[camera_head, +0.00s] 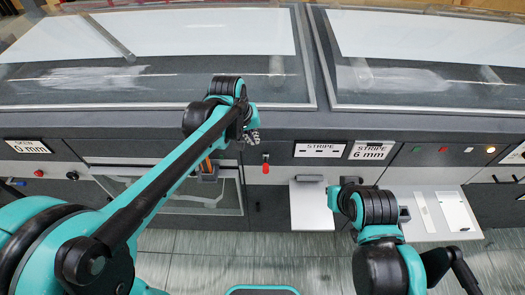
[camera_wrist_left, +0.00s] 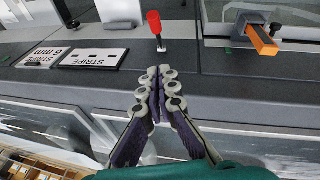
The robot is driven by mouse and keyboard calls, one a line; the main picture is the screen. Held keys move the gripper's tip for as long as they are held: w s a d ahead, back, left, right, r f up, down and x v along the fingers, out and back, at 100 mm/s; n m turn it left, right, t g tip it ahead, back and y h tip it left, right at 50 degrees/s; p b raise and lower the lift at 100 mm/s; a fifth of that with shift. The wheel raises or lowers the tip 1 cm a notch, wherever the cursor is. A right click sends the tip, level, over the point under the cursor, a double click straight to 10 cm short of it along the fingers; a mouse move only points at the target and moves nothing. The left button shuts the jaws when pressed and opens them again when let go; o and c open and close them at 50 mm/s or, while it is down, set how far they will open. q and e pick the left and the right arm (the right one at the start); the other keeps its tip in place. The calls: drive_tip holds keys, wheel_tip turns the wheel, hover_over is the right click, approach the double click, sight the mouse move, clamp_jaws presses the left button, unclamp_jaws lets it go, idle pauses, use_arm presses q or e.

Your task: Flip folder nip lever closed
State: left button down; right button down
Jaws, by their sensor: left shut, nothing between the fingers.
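A red-handled lever (camera_head: 265,160) stands on the machine's front face, left of the STRIPE label. It also shows in the left wrist view (camera_wrist_left: 155,22), upright in that picture on a small pale plate. No label shows which is the folder nip lever. My left gripper (camera_head: 252,132) is shut and empty, just above the red lever and apart from it. Its fingertips (camera_wrist_left: 158,72) point towards that lever. My right gripper's fingers cannot be made out.
The long machine has two large glass covers (camera_head: 315,60) above the front panel. STRIPE labels (camera_head: 320,149) sit right of the red lever. A pale shelf (camera_head: 312,205) juts out below, near my right arm. A framed opening (camera_head: 170,205) lies below my left arm.

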use_arm(q)
drive_tip(key=shift+s, duration=0.15)
hover_over(264, 165)
wheel_tip(264, 165, down, 12)
drive_tip(key=shift+s+a+f, duration=0.3)
drive_tip(key=shift+s, duration=0.1)
drive_tip(key=shift+f, duration=0.15)
drive_tip(key=shift+s, duration=0.1)
